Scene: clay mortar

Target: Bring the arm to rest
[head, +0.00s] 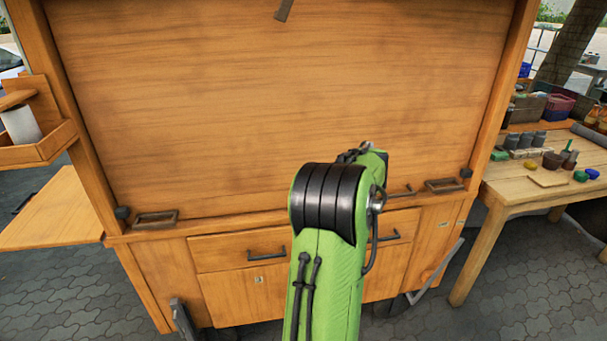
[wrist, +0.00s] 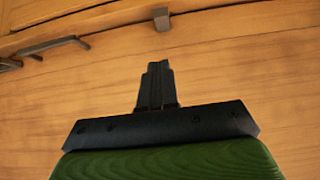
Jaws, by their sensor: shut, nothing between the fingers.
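My gripper (wrist: 155,85) shows in the wrist view, its two black fingers together with nothing between them. It is in front of the wooden cabinet (head: 270,100), with plain wood behind the fingers. A small grey fitting (wrist: 161,19) shows just beyond the fingertips, apart from them in the picture. In the head view my green arm rises from the bottom centre, and its black joint hides part of the cabinet's lower front.
Drawers with dark handles (head: 266,255) line the cabinet's lower front. A wooden side shelf (head: 50,215) juts out at the left. A work table (head: 520,190) with several pots and small items stands at the right. Paved floor (head: 75,295) is open at lower left.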

